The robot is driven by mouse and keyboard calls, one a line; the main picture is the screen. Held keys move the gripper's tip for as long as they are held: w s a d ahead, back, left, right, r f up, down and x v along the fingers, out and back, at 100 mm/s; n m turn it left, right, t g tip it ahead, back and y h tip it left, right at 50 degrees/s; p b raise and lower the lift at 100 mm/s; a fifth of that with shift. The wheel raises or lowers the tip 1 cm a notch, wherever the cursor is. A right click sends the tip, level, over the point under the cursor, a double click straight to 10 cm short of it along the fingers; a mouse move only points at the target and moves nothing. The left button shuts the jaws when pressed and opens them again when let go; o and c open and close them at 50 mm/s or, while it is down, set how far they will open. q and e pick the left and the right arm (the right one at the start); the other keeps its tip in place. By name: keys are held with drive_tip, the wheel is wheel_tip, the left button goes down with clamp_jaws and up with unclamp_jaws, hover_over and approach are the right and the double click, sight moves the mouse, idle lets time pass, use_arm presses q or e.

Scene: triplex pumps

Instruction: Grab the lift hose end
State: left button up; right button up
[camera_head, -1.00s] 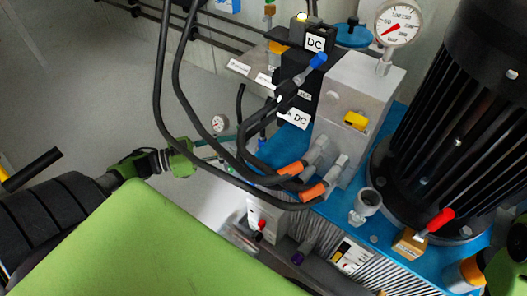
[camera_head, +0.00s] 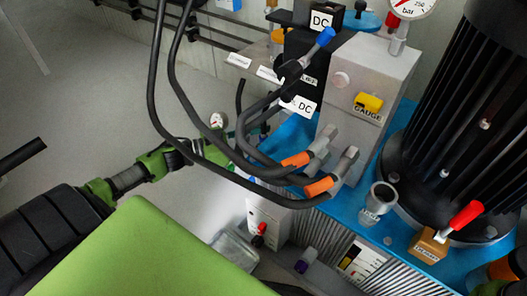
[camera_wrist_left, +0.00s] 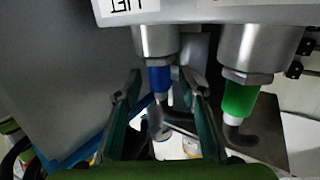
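In the left wrist view, the lift hose end (camera_wrist_left: 159,79) is a blue sleeve below a grey metal fitting (camera_wrist_left: 156,41), under a white label reading LIFT. A dark bent hose hangs below it. My left gripper (camera_wrist_left: 161,84) is open, with one finger on each side of the blue sleeve and gaps showing. In the head view my left gripper (camera_head: 236,146) reaches in from the left, partly hidden behind black hoses. The lift hose end cannot be made out there. My right gripper is not in view; only a green arm part shows at the right edge.
A second, green-sleeved hose end (camera_wrist_left: 239,98) hangs just right of the blue one. In the head view, black hoses with orange sleeves (camera_head: 319,186) loop in front of my left gripper. The grey block (camera_head: 375,75) and black motor (camera_head: 470,110) stand to the right.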

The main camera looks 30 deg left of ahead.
use_arm(q)
clamp_jaws()
drive_tip(key=shift+r, duration=0.1)
drive_tip(key=shift+r, duration=0.1)
